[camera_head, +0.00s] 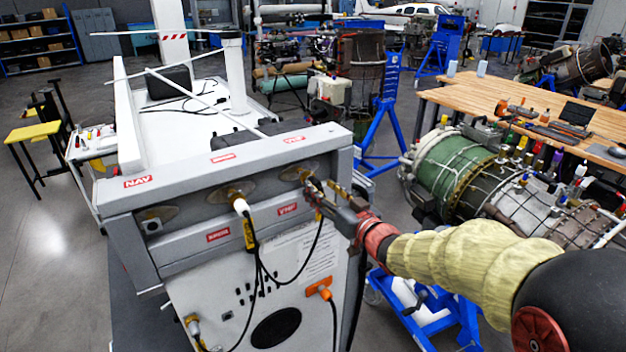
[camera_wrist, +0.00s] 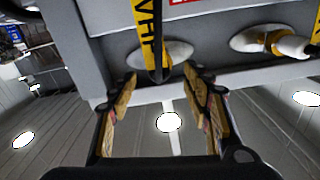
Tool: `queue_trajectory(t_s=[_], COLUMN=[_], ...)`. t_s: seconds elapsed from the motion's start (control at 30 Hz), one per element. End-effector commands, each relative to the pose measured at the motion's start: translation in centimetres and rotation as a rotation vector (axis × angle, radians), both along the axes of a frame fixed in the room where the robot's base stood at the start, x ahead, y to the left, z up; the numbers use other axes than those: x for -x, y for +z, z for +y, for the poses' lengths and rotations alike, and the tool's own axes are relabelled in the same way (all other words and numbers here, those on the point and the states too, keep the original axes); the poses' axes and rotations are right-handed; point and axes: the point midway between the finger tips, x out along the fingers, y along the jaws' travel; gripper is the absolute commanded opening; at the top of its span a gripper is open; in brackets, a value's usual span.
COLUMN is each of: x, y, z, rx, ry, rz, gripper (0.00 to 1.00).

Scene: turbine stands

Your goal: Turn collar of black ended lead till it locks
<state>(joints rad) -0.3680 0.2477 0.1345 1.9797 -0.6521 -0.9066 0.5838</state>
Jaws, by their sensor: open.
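The black-ended lead (camera_wrist: 155,62) shows in the wrist view at a round pale port plate (camera_wrist: 176,50), with a yellow tag (camera_wrist: 148,25) beside it. Its end lies just beyond my fingertips, roughly between them; I cannot tell how its collar is turned. My gripper (camera_wrist: 158,82) is open, with one finger on each side and a gap between. In the head view my gripper (camera_head: 317,188) is at the right-hand port of the grey panel (camera_head: 190,190) and hides most of that lead's end. Its black cable (camera_head: 318,237) hangs below.
A white-ended lead (camera_head: 240,205) sits at the middle port, near my gripper; it also shows in the wrist view (camera_wrist: 290,45). The left port (camera_head: 153,225) has no lead. An orange plug (camera_head: 325,292) is lower on the panel. A turbine (camera_head: 470,170) stands to the right.

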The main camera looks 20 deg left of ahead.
Motion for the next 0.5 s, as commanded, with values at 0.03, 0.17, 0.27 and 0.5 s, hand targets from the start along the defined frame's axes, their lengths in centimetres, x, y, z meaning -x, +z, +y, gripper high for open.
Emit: queue_trajectory(t_s=[0.03, 0.17, 0.27, 0.5], x=[-0.6, -1.8, -2.6, -3.5], y=[0.0, 0.0, 0.0, 0.0], z=[0.7, 2.2, 3.0, 4.1], rx=[0.001, 0.001, 0.001, 0.001], ry=[0.0, 0.001, -0.001, -0.002], rz=[0.002, 0.002, 0.001, 0.001], gripper=[0.49, 0.49, 0.49, 0.49])
